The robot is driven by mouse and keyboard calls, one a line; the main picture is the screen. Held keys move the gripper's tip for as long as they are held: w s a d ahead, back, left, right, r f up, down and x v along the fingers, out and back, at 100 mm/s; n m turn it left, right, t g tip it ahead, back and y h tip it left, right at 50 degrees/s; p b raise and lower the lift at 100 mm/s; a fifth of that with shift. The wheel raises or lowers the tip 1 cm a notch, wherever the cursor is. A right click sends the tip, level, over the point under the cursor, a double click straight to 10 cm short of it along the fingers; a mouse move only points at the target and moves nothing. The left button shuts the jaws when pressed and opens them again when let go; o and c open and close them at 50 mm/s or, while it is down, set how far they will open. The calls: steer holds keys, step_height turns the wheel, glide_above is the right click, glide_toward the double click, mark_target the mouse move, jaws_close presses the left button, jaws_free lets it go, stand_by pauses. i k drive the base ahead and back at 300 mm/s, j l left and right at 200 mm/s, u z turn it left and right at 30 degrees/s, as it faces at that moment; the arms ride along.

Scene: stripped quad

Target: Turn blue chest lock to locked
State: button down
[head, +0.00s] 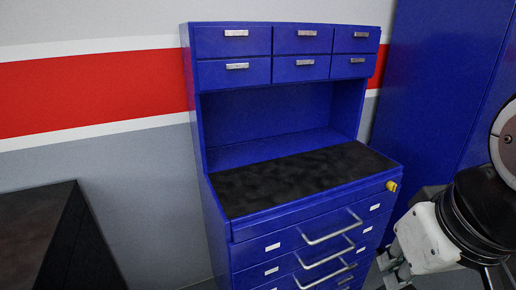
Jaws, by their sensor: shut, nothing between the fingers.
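The blue chest (218,228) stands against the wall in the middle of the head view, with a black worktop and an upper cabinet. Its lock is a small yellow knob (391,186) at the right end of the top drawer's front. The knob's exact turn is too small to tell. My gripper (386,272) is at the lower right, below the lock and apart from it, beside the chest's right lower drawers. It is shut and empty. Its fingertips are small and partly cut off by the lower edge of the view.
Several drawers with silver bar handles (328,233) stick out from the chest's front below the lock. A tall blue cabinet (428,85) stands behind on the right. A dark bench (35,230) is at the lower left. The worktop (300,175) is bare.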

mark_target(391, 185)
steer(key=z, duration=0.7)
